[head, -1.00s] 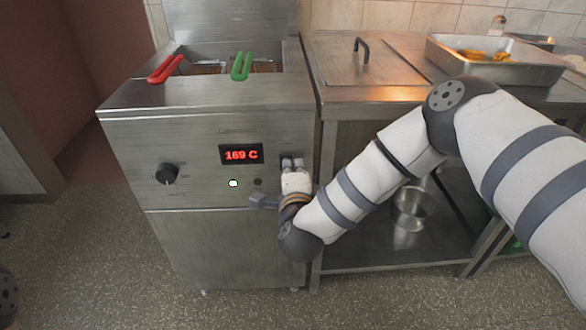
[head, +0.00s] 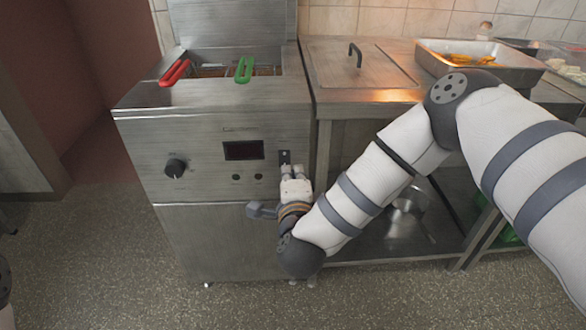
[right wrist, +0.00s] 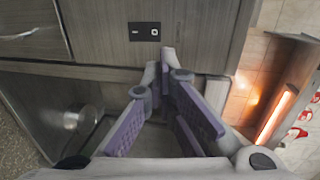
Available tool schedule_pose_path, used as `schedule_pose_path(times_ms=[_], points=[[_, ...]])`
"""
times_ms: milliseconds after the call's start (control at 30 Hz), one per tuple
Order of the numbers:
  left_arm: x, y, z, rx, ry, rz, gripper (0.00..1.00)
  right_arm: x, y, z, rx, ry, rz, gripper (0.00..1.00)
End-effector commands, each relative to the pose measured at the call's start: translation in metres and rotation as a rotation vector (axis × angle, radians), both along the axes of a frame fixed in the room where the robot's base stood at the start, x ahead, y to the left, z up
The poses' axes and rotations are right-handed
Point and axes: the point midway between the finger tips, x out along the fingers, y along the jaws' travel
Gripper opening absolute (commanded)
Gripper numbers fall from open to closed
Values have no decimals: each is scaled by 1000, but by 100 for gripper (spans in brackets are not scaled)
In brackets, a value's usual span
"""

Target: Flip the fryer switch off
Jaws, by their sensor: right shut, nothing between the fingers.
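The steel fryer (head: 220,185) stands left of centre in the head view, with a dark display (head: 243,150) and unlit small indicators below it. The fryer switch (head: 285,157) is a small dark plate at the right of the front panel. In the right wrist view the switch plate (right wrist: 144,31) shows whole, just beyond the fingertips. My right gripper (head: 293,170) is just below the switch, apart from it. In the wrist view its fingers (right wrist: 161,66) meet at the tips, with nothing between them. My left gripper is out of view.
A black knob (head: 175,168) sits on the panel's left. Red (head: 175,72) and green (head: 245,70) basket handles stick out over the fryer top. A steel counter (head: 340,75) with a food tray (head: 525,65) adjoins on the right. Floor in front is clear.

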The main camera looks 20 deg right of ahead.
Motion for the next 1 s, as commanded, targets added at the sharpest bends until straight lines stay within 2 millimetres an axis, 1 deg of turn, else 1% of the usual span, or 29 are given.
schedule_pose_path(times_ms=[33,100,200,300,767,833,867,933,967,1000], points=[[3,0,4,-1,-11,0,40,-8,4,8,1,-3,4,0],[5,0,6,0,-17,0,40,-19,6,12,1,-2,4,0],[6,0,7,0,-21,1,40,-30,9,15,1,0,2,0],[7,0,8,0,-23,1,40,-35,10,17,0,1,1,0],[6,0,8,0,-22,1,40,-36,11,16,-1,4,4,0],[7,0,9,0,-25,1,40,-42,15,5,-31,44,41,0],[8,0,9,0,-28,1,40,-49,20,-5,-59,84,79,0],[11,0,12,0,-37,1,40,-76,32,-43,-165,230,219,0],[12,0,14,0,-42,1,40,-93,37,-63,-221,310,297,0],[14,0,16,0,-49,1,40,-121,42,-90,-301,422,412,0]])
